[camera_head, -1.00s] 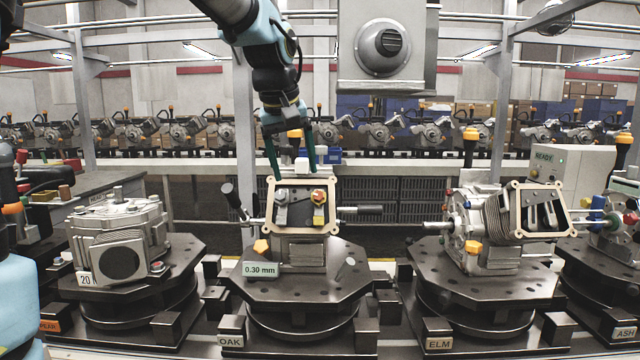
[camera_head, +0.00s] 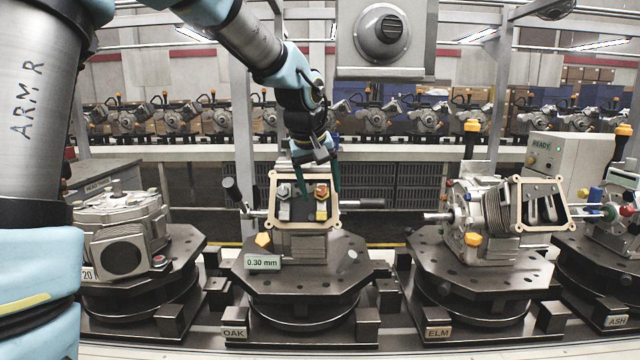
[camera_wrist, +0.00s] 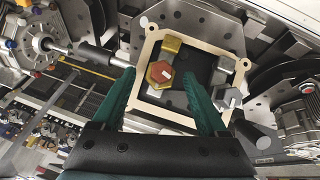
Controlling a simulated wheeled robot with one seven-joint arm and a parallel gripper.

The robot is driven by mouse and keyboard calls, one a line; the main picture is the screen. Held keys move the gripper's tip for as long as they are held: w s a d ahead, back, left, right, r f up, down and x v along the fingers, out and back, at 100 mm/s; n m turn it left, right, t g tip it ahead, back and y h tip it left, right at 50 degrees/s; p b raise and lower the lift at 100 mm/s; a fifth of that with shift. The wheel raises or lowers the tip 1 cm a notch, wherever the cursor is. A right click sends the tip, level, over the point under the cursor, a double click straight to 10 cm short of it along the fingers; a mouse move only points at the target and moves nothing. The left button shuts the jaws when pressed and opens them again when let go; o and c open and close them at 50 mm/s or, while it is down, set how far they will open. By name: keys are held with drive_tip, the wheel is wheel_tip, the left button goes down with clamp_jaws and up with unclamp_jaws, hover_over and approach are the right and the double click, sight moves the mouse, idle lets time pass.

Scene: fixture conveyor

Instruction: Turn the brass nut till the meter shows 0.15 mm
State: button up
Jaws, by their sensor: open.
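The brass nut (camera_head: 321,191), with a reddish centre, sits on the right-hand rocker inside the tan frame (camera_head: 273,205) of the OAK unit. A grey nut (camera_head: 284,190) is on the left-hand rocker. The meter (camera_head: 262,262) reads 0.30 mm. My gripper (camera_head: 318,186) is open, its green fingers pointing down at the brass nut. In the wrist view, the brass nut (camera_wrist: 160,73) appears between the tips of my gripper (camera_wrist: 159,78), with a gap visible on each side. I cannot tell how high the tips are above the nut. The grey nut (camera_wrist: 230,97) lies to the right, outside the fingers.
A black-handled lever (camera_head: 231,188) stands left of the frame, and a dark-handled rod (camera_head: 368,203) sticks out right. An orange knob (camera_head: 263,240) is below the frame. The ELM unit (camera_head: 480,220) stands to the right, another unit (camera_head: 120,235) to the left.

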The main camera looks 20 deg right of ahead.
clamp_jaws()
idle(0.7)
